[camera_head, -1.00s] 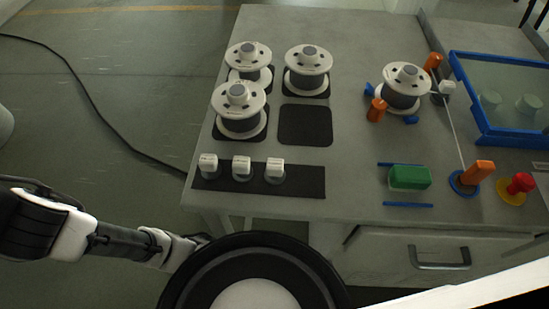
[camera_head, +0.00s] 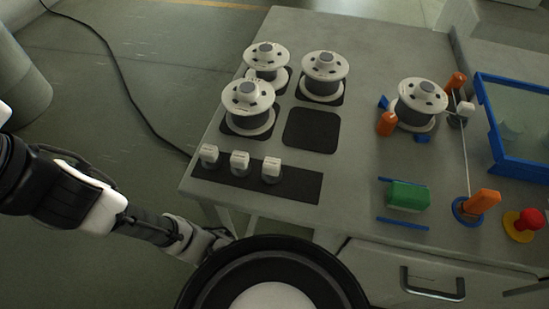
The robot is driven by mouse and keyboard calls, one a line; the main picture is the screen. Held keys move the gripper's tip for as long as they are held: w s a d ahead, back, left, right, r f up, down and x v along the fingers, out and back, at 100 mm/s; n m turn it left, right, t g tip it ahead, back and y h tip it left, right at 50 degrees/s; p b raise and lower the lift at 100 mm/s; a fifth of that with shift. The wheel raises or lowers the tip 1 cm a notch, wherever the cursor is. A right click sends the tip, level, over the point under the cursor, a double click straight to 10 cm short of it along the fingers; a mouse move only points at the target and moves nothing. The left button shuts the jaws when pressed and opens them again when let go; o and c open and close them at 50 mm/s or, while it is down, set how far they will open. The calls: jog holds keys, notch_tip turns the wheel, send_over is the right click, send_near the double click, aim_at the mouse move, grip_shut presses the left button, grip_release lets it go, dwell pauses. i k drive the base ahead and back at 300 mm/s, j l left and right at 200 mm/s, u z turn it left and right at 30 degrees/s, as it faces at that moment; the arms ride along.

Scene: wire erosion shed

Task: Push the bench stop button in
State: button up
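The bench stop button is a red mushroom knob (camera_head: 530,219) on a round yellow base (camera_head: 513,229), on the bench top near its front at the far right. It stands proud of its base. My arm comes in from the left edge, far from the button. What seems to be my gripper (camera_head: 207,243) is low at the left, beyond the bench's front left corner and partly behind a dark round part of mine. Its fingers cannot be made out. Nothing of mine touches the button.
Left of the button stand an orange handle (camera_head: 483,201) and a green block (camera_head: 407,195) between blue strips. White spools (camera_head: 325,75) stand behind, with white knobs (camera_head: 239,160) at front left. A blue-framed panel (camera_head: 517,130) is behind the button. A drawer handle (camera_head: 432,288) juts out below.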

aim_at(530, 218)
jog(key=k+l, duration=1.85)
jog(key=l, duration=0.2)
